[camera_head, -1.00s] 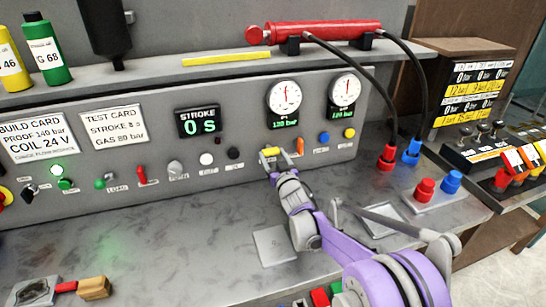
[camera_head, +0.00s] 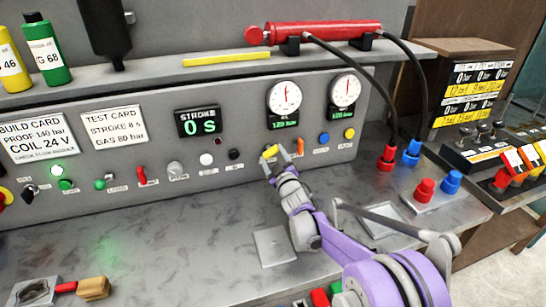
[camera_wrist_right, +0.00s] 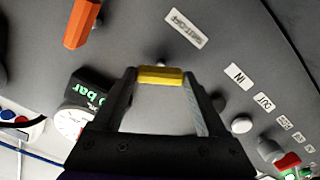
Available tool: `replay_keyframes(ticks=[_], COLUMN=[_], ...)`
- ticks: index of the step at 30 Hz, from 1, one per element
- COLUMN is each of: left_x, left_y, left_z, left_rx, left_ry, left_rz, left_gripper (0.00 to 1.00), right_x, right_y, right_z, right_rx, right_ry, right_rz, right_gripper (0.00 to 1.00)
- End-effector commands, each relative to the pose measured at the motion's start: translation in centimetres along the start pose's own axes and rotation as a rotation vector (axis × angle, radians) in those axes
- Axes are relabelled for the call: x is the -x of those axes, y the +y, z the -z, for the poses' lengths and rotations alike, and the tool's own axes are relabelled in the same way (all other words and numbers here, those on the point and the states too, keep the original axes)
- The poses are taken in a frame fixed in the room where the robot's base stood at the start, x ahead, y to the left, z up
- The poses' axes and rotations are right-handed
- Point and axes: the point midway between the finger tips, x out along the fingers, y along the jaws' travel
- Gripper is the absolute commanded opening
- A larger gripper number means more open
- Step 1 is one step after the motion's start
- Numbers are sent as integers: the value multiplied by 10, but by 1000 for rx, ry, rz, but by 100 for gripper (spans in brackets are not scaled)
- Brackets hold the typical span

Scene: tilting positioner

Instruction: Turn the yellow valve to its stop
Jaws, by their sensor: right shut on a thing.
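The yellow valve (camera_head: 270,151) is a small bar handle on the front of the grey panel, below the left gauge. In the head view it sits tilted, with its right end higher. My right gripper (camera_head: 275,158) reaches up to the panel and is shut on this handle. In the right wrist view the yellow valve (camera_wrist_right: 161,78) spans the space between the two fingertips of my right gripper (camera_wrist_right: 161,72). The fingers hide part of the handle in the head view. My left gripper is not in view.
An orange handle (camera_head: 300,146) sits close to the right of the valve. Blue (camera_head: 324,139) and yellow (camera_head: 349,133) knobs are farther right. A black knob (camera_head: 235,154) is to the left. Two gauges (camera_head: 284,97) sit above. Red and blue hose couplings (camera_head: 387,158) stand on the bench.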

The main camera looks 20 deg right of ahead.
Motion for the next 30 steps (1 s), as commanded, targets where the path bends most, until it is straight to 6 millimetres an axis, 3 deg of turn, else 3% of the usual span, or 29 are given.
replay_keyframes(ticks=[30], left_x=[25], left_y=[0], left_z=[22], left_rx=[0], left_ry=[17], left_rz=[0], left_gripper=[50], right_x=[0], right_y=[1], right_z=[1], right_rx=[896], right_ry=[-1], right_rz=[0], right_gripper=[19])
